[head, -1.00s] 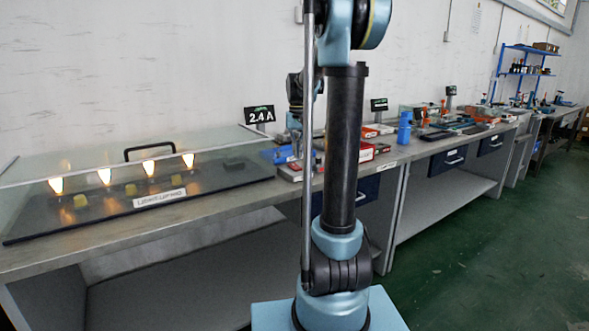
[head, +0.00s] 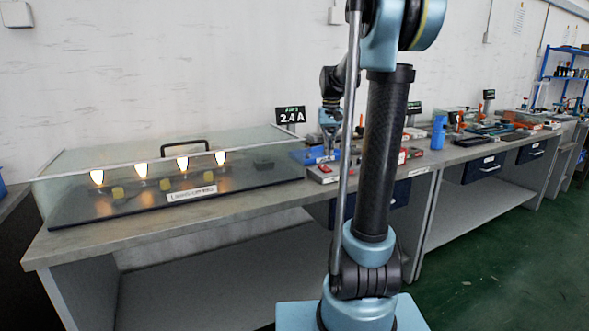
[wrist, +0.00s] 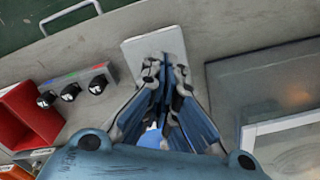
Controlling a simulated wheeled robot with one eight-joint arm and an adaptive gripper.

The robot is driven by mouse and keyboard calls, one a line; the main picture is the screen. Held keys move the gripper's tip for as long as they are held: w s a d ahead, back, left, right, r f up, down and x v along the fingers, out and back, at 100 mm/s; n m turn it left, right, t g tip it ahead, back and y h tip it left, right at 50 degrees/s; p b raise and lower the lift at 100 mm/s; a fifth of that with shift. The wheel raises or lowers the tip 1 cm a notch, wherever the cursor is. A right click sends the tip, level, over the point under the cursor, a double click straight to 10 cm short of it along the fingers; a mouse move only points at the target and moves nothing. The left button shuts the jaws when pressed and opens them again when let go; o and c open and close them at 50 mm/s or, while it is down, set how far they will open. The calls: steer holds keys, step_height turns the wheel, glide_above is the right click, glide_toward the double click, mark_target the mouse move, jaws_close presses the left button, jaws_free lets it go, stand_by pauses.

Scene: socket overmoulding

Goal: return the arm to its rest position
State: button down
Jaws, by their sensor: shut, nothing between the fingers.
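My gripper (wrist: 165,72) is shut and empty in the wrist view, its blue fingers close together over a white plate (wrist: 152,45) on the grey bench. Whether the tips touch the plate cannot be told. In the head view my gripper (head: 329,146) hangs over the bench beside the 2.4 A sign (head: 290,115), partly hidden by my own arm. My upright arm link stands in front of the bench.
A glass case (head: 110,160) with several glowing lamps and a black handle stands left on the bench (head: 110,235). A red bin (wrist: 35,118) and black knobs (wrist: 70,92) lie left of my fingers. A blue bottle (head: 438,132) and tools stand farther right. Green floor is open at right.

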steer(key=s+f+t, duration=0.1)
steer(key=s+f, duration=0.2)
steer(key=s, duration=0.6)
steer(key=s+f, duration=0.2)
steer(key=s, duration=0.7)
steer(key=s+a+f+n+t, duration=0.1)
steer(key=s+f, duration=1.1)
steer(key=s, duration=0.2)
steer(key=shift+f, duration=0.25)
steer(key=shift+w+f, duration=0.2)
steer(key=shift+w, duration=0.25)
